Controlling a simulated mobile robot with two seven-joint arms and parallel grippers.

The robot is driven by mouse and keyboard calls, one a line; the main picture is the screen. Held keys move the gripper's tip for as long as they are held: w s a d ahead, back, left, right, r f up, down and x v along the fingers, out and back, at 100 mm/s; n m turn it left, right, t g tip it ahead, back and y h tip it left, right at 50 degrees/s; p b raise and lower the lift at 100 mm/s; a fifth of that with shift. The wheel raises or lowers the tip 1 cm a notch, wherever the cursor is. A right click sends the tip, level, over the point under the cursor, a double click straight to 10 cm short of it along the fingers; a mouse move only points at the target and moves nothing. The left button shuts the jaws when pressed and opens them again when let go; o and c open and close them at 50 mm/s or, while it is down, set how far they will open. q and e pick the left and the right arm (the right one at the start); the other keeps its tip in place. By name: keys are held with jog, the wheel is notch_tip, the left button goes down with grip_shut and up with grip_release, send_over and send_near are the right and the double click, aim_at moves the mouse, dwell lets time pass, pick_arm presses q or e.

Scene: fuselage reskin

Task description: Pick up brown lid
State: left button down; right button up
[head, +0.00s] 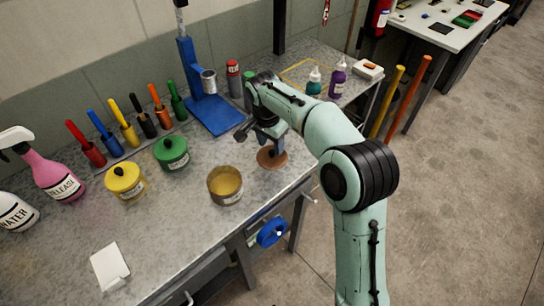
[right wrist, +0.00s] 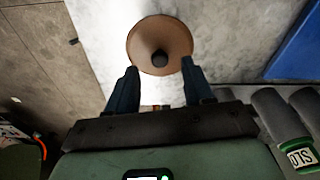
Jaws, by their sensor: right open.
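The brown lid (head: 271,157) lies on the grey workbench near its front edge, right of an open brown pot (head: 225,184). In the right wrist view the round lid (right wrist: 143,46) has a dark knob (right wrist: 160,58) at its middle. My right gripper (head: 264,138) is above the lid and partly hides it in the head view. Its two fingers (right wrist: 157,78) are open, pointing toward the lid with the knob lined up between them, and nothing is held. Whether the fingers touch the lid is not clear. My left gripper is not in view.
A yellow-lidded pot (head: 125,181) and a green-lidded pot (head: 172,153) stand left of the brown pot. A blue stand (head: 213,115) is behind. Teal and purple bottles (head: 338,79) stand at the back right. The bench front is mostly clear around a white card (head: 109,266).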

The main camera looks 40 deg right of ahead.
aim_at(272, 151)
jog(key=f, duration=0.3)
jog(key=shift+d+f, duration=0.1)
jog(key=shift+d, duration=0.15)
jog(key=shift+w, duration=0.1)
grip_shut()
